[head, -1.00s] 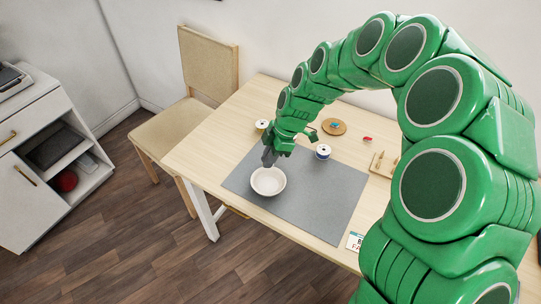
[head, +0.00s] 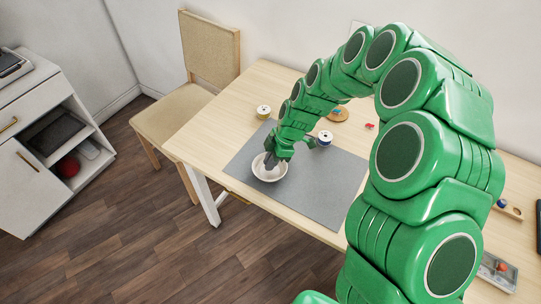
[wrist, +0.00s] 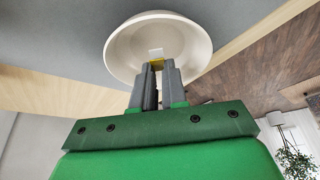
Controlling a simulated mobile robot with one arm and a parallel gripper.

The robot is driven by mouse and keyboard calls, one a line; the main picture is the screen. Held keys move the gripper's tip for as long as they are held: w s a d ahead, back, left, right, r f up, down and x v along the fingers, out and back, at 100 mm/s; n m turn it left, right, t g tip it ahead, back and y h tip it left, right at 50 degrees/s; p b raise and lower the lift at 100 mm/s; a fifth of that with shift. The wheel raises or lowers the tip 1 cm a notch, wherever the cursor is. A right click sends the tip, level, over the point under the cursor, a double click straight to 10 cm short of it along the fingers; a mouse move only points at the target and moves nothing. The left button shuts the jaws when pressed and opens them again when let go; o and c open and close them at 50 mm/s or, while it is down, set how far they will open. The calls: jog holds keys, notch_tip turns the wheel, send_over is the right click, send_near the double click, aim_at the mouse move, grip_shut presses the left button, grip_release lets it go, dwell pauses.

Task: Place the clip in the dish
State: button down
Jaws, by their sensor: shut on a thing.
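The white dish (head: 262,173) stands on the grey mat on the table. It also shows in the wrist view (wrist: 122,45), round and open towards me. My gripper (head: 270,160) is over the dish with its fingertips at or inside the rim. A small pale patch shows just beyond the clip. I cannot tell whether the clip touches the dish floor. In the head view the clip is hidden.
The grey mat (head: 315,192) around the dish is mostly clear. A round wooden piece (head: 339,115) and a small red item (head: 369,126) lie farther back. A chair (head: 180,110) stands at the table's left.

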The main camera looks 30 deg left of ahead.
jog(key=shift+f, duration=0.65)
jog(key=c, duration=1.1)
grip_release()
jog(key=shift+r, duration=3.55)
